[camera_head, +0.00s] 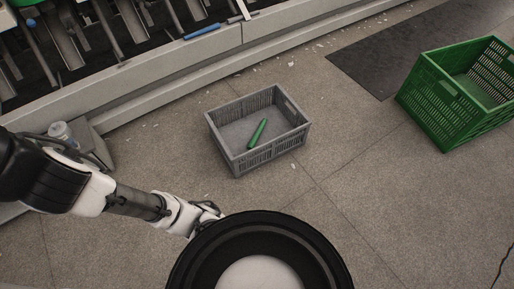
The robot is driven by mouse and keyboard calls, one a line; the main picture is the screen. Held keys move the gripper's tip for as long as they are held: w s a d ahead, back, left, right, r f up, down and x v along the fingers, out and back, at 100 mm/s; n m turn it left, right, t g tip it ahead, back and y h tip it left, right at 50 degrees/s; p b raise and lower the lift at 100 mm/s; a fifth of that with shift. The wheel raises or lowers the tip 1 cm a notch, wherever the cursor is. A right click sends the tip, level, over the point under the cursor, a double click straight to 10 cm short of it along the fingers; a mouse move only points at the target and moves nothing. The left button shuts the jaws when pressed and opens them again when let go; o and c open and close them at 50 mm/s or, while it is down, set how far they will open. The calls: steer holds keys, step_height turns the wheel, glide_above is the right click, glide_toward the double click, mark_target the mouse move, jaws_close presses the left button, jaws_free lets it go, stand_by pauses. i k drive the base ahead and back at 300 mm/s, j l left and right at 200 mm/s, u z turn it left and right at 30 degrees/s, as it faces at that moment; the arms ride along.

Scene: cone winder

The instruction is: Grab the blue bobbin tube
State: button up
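The blue bobbin tube (202,32) lies on its side on the pale ledge of the winding machine, at the top of the head view. My gripper (208,208) is low in the view at the end of my arm, far from the blue tube and over the floor. It is small and partly hidden behind the round black part at the bottom, so I cannot tell whether it is open or shut.
A grey crate (222,147) with a green tube (257,133) in it stands on the floor between my arm and the machine (155,80). A green crate (440,118) stands at the right by a dark mat (372,62). A grey box stands left by the machine.

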mark_target(216, 26)
steer(key=i+j+u, duration=0.1)
steer(key=j, duration=0.3)
steer(key=i+j+u, duration=0.1)
steer(key=i+j, duration=0.25)
steer(key=i+j+z, duration=0.35)
steer(key=i+j, duration=0.15)
steer(key=i+j+z, duration=0.2)
steer(key=j, duration=0.25)
steer(key=i+j+z, duration=0.15)
steer(key=j, duration=0.25)
steer(key=i+j+z, duration=0.2)
steer(key=j, duration=0.2)
